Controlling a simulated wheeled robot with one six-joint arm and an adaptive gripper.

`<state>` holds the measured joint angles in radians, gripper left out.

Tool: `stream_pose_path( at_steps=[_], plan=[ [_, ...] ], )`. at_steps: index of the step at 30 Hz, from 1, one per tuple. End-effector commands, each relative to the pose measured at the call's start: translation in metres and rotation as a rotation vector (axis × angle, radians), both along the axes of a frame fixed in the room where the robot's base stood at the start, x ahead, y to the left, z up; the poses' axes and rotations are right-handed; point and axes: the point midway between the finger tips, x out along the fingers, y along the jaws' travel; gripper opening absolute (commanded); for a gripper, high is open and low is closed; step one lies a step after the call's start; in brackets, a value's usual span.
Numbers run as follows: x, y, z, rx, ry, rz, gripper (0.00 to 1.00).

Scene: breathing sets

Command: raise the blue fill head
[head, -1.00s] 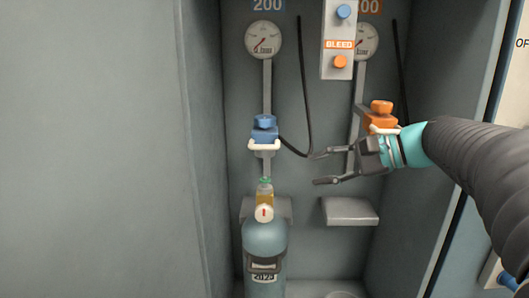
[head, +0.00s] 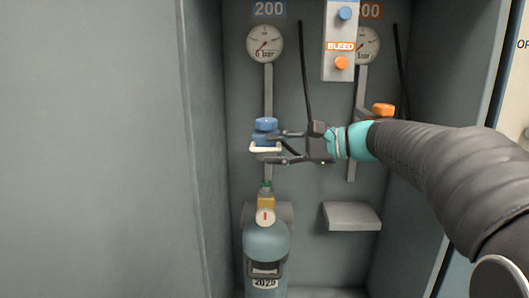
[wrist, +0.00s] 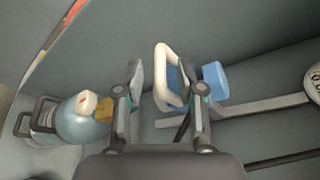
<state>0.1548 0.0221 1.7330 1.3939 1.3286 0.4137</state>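The blue fill head (head: 265,138) with its blue knob and white handle bar (head: 262,149) hangs on the left rail, above the cylinder. My gripper (head: 276,147) is at its right side, reaching in from the right with its fingers apart, one above the other. In the wrist view my gripper (wrist: 162,82) is open. The white handle (wrist: 166,76) shows between the fingers, with a gap to the left finger. The right finger overlaps the blue body; I cannot tell whether it touches. The blue knob (wrist: 215,82) lies beyond that finger.
A grey-blue cylinder (head: 266,245) with a brass valve (head: 266,201) stands below the blue head. The orange fill head (head: 383,110) is to the right, partly hidden by my arm. A bleed panel (head: 341,40), gauges and an empty grey shelf (head: 351,216) are nearby.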

Motion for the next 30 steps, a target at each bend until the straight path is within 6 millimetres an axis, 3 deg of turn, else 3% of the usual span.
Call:
stream_pose_path(
  at_steps=[6, 17, 22, 30],
  plan=[
    [0.008, 0.021, -0.005, 0.000, 0.000, 0.001, 0.38],
    [0.010, 0.025, -0.006, -0.001, 0.000, -0.001, 0.38],
    [0.010, 0.025, -0.006, -0.001, 0.000, -0.001, 0.01],
    [0.010, 0.025, -0.005, 0.000, -0.001, 0.000, 0.00]
  ],
)
